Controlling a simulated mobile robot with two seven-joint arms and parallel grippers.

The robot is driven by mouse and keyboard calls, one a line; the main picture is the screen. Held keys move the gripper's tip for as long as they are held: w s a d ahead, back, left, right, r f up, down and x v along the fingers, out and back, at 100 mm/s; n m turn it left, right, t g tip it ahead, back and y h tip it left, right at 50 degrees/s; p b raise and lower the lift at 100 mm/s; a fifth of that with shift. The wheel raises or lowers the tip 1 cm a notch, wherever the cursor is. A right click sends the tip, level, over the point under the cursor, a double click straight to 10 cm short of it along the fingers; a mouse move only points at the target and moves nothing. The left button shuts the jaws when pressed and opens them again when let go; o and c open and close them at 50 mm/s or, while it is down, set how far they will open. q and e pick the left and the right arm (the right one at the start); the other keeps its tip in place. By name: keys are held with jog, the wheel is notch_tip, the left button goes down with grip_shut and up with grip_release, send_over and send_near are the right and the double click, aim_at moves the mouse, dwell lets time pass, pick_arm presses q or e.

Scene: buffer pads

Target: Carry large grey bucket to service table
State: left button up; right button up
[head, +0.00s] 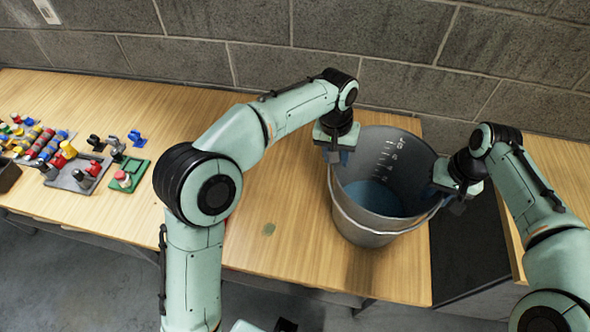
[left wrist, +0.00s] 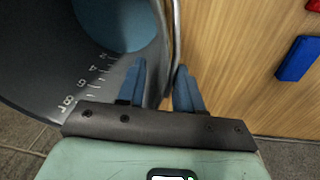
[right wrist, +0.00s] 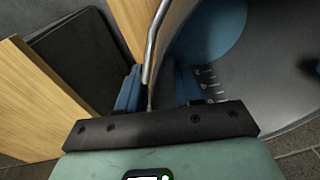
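The large grey bucket (head: 375,235) is upright at the right end of the wooden table, with a blue bottom inside and measuring marks on its inner wall. My left gripper (head: 338,155) is at its left rim; my right gripper (head: 450,195) is at its right rim. In the left wrist view, the bucket wall (left wrist: 158,75) passes between my left fingers. In the right wrist view, its rim (right wrist: 158,40) passes between my right fingers. I cannot tell whether the bucket's base touches the table, or which surface is the service table.
The long wooden table (head: 290,235) has bare room left of the bucket. Coloured parts and fixtures (head: 75,165) stand at its far left. A dark gap (head: 465,245) separates it from another wooden surface (head: 565,165) at right. A block wall (head: 400,40) stands behind.

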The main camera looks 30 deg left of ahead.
jog(key=shift+r, duration=0.1)
pick_arm(q)
notch_tip(320, 180, up, 11)
jog(key=a, duration=0.1)
jog(key=shift+s+f, duration=0.15)
jog(key=shift+s, duration=0.3)
pick_arm(e)
notch_tip(320, 180, up, 12)
jog(key=d, duration=0.1)
jog(key=shift+s, duration=0.35)
jog(key=shift+d, duration=0.1)
